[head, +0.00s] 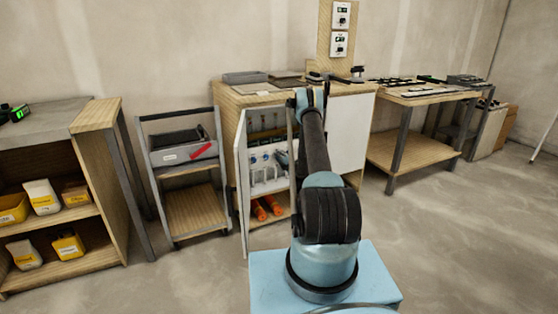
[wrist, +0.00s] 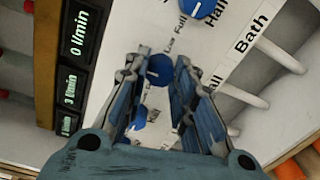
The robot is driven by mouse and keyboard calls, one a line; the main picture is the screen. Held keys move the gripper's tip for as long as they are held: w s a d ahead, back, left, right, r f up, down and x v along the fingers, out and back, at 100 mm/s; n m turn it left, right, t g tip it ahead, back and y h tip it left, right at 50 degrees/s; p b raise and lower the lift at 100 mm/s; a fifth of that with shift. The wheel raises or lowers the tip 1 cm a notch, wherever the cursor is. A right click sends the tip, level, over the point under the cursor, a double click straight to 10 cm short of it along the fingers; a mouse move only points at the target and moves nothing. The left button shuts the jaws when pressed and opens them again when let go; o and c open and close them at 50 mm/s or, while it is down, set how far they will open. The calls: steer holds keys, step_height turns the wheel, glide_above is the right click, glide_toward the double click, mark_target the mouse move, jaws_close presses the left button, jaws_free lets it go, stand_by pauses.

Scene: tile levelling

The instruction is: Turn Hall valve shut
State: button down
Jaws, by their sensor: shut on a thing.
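In the wrist view, a blue round knob (wrist: 159,70) with a white pointer line sits on a white panel (wrist: 125,50). A label that seems to read Hall lies to its right, partly behind a finger. My gripper (wrist: 160,72) has its two fingers on either side of this knob and is shut on it. Another blue knob (wrist: 198,8) is above, and a third blue knob (wrist: 138,117) is below, partly covered by the left finger.
A black display strip (wrist: 80,30) beside the knobs reads 0 l/min at top and 3 l/min below. White pipes (wrist: 280,55) lie right of the panel. A trolley (head: 185,165) stands left; the floor at right is clear.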

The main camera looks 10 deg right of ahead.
mark_target(277, 139)
steer(key=shift+a, duration=0.2)
steer(key=c, duration=1.3)
jaws_free()
steer(key=shift+f, duration=0.15)
steer(key=shift+d, duration=0.1)
steer(key=shift+r, duration=0.6)
steer(key=o, duration=0.6)
steer(key=r, duration=0.4)
steer(key=shift+w, duration=0.2)
steer(key=r, duration=0.3)
steer(key=shift+s+r, duration=0.2)
steer(key=shift+s, duration=0.1)
steer(key=c, duration=0.4)
steer(key=shift+w+r, duration=0.1)
steer(key=shift+w, duration=0.05)
steer(key=shift+c, duration=1.1)
steer(key=shift+r, duration=0.6)
